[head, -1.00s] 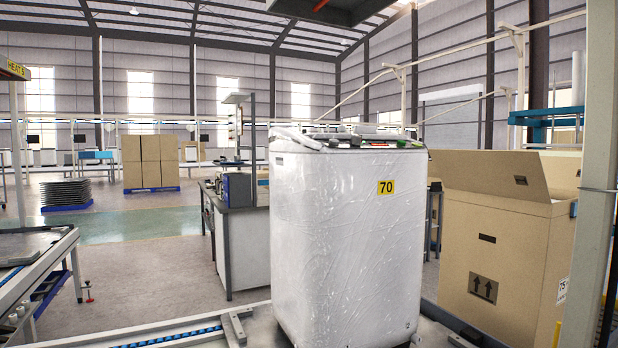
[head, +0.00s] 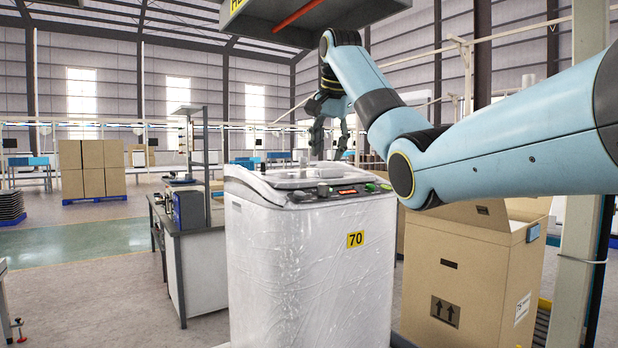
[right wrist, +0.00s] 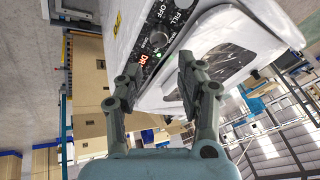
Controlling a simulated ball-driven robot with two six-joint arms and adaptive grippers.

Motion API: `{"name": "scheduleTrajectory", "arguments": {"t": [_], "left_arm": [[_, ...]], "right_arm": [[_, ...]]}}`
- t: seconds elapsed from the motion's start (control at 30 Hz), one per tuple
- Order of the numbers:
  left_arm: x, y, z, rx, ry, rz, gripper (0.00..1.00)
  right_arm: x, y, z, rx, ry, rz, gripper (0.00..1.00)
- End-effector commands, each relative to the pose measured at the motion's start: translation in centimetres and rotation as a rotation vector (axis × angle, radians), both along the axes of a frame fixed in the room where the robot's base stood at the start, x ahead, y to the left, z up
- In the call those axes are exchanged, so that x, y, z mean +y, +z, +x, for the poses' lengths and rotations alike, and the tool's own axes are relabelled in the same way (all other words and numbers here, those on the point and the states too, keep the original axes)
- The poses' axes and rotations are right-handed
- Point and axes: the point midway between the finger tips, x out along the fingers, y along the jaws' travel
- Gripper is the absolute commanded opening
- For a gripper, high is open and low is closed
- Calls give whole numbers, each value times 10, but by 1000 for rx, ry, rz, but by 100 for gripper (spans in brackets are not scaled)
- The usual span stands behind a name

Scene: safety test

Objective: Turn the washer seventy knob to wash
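The washer (head: 310,265) is a white, film-wrapped top loader with a yellow 70 label on its front. Its control panel runs along the top front edge, with a red display and a green button. A grey knob (head: 323,188) stands on the panel; in the right wrist view the round knob (right wrist: 158,40) sits beside white lettering, of which OFF and FILL are readable. The knob's exact setting is too small to tell. My right gripper (head: 328,156) is above and behind the panel, fingers downward. Its fingers (right wrist: 158,66) are spread and empty, apart from the knob. My left gripper is not in view.
An open cardboard box (head: 460,265) stands close right of the washer. A dark overhead hood (head: 290,25) hangs above. A grey workbench (head: 195,245) is behind left. Stacked cartons (head: 82,170) are far left. Open floor lies at left.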

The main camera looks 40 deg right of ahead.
Motion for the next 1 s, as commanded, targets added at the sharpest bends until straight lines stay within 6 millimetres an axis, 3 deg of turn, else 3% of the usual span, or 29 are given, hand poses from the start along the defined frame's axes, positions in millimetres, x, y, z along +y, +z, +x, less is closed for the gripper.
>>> {"name": "scheduleTrajectory", "arguments": {"t": [0.3, 0.5, 0.87, 1.0], "left_arm": [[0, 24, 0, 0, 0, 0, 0], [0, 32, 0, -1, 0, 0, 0], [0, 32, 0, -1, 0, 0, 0], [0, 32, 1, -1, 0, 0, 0]], "right_arm": [[-15, -55, 24, 5, 0, 1, 38], [-21, -79, 35, 2, 1, 0, 38], [-23, -87, 38, 0, 1, -2, 38], [-23, -87, 38, 0, 1, -2, 22]]}}
